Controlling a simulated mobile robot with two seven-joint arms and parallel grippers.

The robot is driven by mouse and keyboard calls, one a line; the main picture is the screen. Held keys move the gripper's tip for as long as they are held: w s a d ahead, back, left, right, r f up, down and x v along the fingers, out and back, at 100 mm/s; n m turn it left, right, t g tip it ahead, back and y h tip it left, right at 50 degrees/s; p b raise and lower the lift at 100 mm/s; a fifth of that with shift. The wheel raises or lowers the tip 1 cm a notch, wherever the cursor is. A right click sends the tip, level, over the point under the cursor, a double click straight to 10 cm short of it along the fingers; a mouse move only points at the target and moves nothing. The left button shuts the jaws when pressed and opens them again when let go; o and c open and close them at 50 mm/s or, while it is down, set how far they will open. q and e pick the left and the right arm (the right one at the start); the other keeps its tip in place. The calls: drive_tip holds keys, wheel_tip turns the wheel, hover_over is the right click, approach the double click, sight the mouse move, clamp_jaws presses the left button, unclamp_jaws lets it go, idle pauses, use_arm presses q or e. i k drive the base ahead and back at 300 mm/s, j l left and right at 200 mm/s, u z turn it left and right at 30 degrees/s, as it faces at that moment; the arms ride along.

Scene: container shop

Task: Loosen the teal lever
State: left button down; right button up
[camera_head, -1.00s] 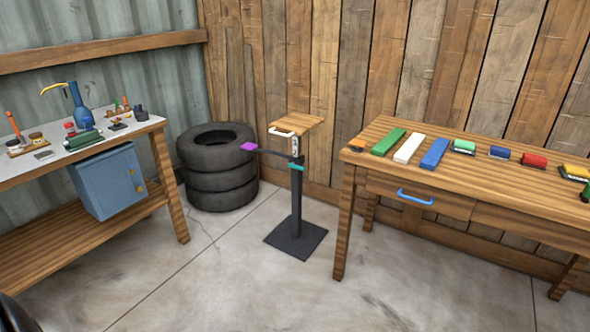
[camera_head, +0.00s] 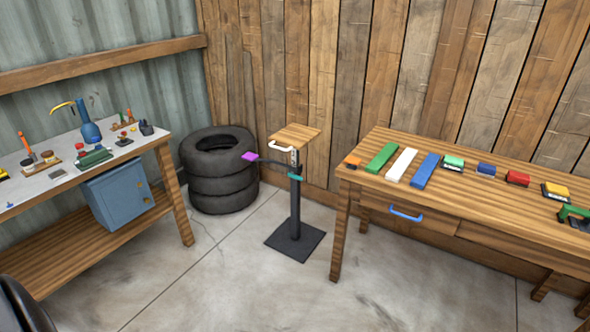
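The teal lever (camera_head: 295,177) is a small bar on the dark post of a stand, just below its wooden top (camera_head: 296,137). The stand's post (camera_head: 295,212) rises from a square dark base plate (camera_head: 295,243) on the floor. A white handle (camera_head: 281,149) sits under the top's left edge. A dark arm with a purple end (camera_head: 250,156) reaches left from the post. How tight the teal lever is cannot be told. Neither of my grippers shows in this view.
Stacked tires (camera_head: 221,180) stand left of the stand. A workbench with tools (camera_head: 87,230) is at left, holding a blue cabinet (camera_head: 120,197). A wooden table (camera_head: 470,205) with a blue drawer handle (camera_head: 406,214) and several coloured items is at right. The floor (camera_head: 230,285) in front is clear.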

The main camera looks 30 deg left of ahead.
sight(291, 175)
drive_tip(key=i+j, duration=0.25)
drive_tip(key=i+j+z, duration=0.1)
drive_tip(key=i+j, duration=0.15)
drive_tip(key=j, duration=0.2)
drive_tip(key=i+j, duration=0.2)
drive_tip(key=j, duration=0.15)
drive_tip(key=i+j+z, duration=0.15)
drive_tip(key=i+j, duration=0.3)
drive_tip(key=j, duration=0.25)
drive_tip(key=i+j+z, duration=0.1)
drive_tip(key=j, duration=0.3)
drive_tip(key=i+j, duration=0.3)
drive_tip(key=i+j+z, duration=0.1)
drive_tip(key=j, duration=0.4)
drive_tip(key=i, duration=0.1)
